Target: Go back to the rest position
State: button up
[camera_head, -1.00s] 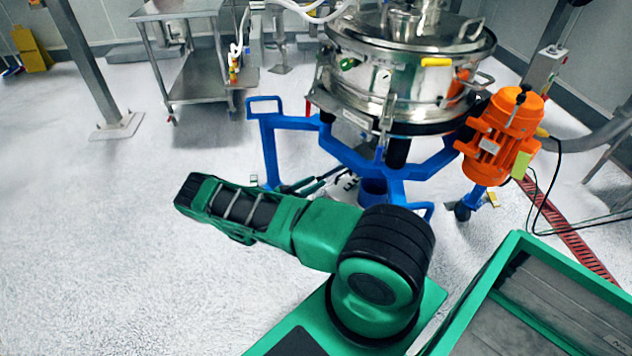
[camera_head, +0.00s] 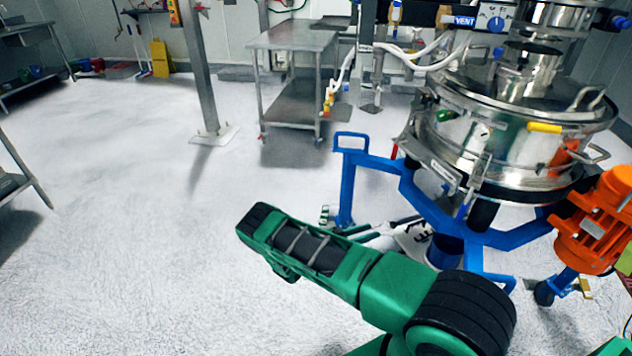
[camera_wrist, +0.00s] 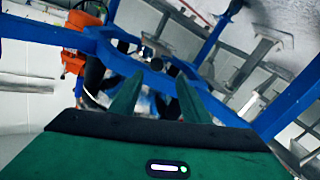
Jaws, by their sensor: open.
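In the head view my green and black arm reaches from the bottom right toward the left, in front of the sifter's blue stand (camera_head: 347,185). The steel powder sifter (camera_head: 500,150) stands at the right. In the wrist view my gripper (camera_wrist: 159,80) shows two green fingers standing apart with nothing held between them. Beyond them are the blue frame (camera_wrist: 195,85) and an orange motor (camera_wrist: 73,42). In the head view the gripper is mostly hidden behind my arm, close to the stand.
The orange motor (camera_head: 592,222) sits at the right of the sifter. A steel table (camera_head: 290,40) and a steel post (camera_head: 200,75) stand behind. More steel furniture (camera_head: 15,180) is at the left edge. The white floor (camera_head: 120,240) at left is wide and clear.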

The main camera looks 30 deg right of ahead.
jog(key=s+d+r+g+y, duration=0.15)
jog(key=s+r+y, duration=0.35)
jog(key=r, duration=0.9)
jog(key=s+r+g+y, duration=0.2)
jog(key=s+r+y, duration=0.3)
jog(key=r, duration=1)
jog(key=s+a+r+n+t+y, duration=0.1)
jog(key=s+a+r+n+y, duration=0.1)
jog(key=s, duration=0.6)
jog(key=s+a+r+n+t+y, duration=0.2)
jog(key=s+a+r+n+y, duration=0.1)
jog(key=s+a+r, duration=0.4)
jog(key=s+a+r+n+t+y, duration=0.1)
jog(key=s+a+r+n+y, duration=0.2)
jog(key=s, duration=0.6)
notch_tip(320, 180, up, 3)
jog(key=shift+s+a+f+n+t, duration=0.2)
jog(key=shift+s+a+n+t, duration=0.2)
jog(key=shift+a, duration=0.55)
